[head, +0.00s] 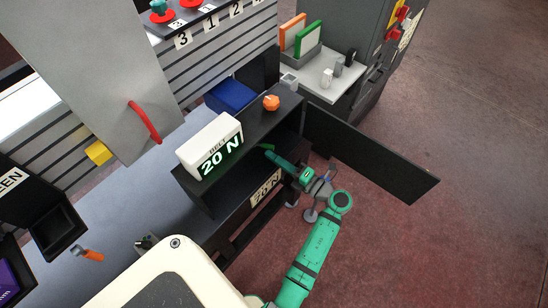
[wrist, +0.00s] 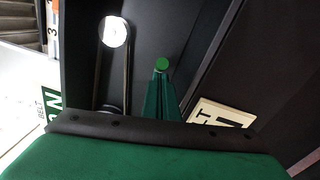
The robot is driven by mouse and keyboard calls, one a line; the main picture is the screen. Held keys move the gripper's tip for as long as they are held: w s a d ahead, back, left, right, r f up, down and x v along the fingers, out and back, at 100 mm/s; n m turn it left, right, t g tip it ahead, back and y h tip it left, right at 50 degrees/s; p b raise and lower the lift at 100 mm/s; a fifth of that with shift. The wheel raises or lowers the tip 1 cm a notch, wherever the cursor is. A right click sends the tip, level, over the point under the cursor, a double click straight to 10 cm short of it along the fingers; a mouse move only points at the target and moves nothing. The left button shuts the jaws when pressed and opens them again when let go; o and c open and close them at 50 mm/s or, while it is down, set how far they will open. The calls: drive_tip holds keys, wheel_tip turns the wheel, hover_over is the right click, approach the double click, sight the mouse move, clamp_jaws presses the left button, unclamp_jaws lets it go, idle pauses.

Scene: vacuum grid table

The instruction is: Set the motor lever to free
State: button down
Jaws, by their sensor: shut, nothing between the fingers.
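A dark open-fronted housing (head: 232,176) stands on the table, with a door (head: 372,160) swung open to the right. A bright green piece shows inside the housing (head: 266,147); it looks like the lever's handle, and in the wrist view a round green knob (wrist: 162,64) shows. My teal gripper (head: 270,155) reaches into the housing from the right, its tip close to the green piece. In the wrist view my shut fingers (wrist: 161,80) point at the knob; I cannot tell whether they touch it. The lever's base and markings are hidden.
A white belt display (head: 211,147) reading 20 N and an orange knob (head: 271,102) sit on the housing top. The wrist view shows a bright disc (wrist: 115,31) with a belt at left and a lettered plate (wrist: 220,114) at right. Housing walls are close around my gripper.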

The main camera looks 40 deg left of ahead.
sight(278, 154)
drive_tip(key=shift+w+a, duration=0.2)
drive_tip(key=shift+w, duration=0.8)
drive_tip(key=shift+w+a, duration=0.4)
drive_tip(key=shift+w, duration=0.3)
drive_tip(key=w+d, duration=0.1)
drive_tip(key=d, duration=0.9)
drive_tip(key=shift+w+d+f, duration=0.15)
drive_tip(key=shift+d+f, duration=0.15)
drive_tip(key=shift+d, duration=0.1)
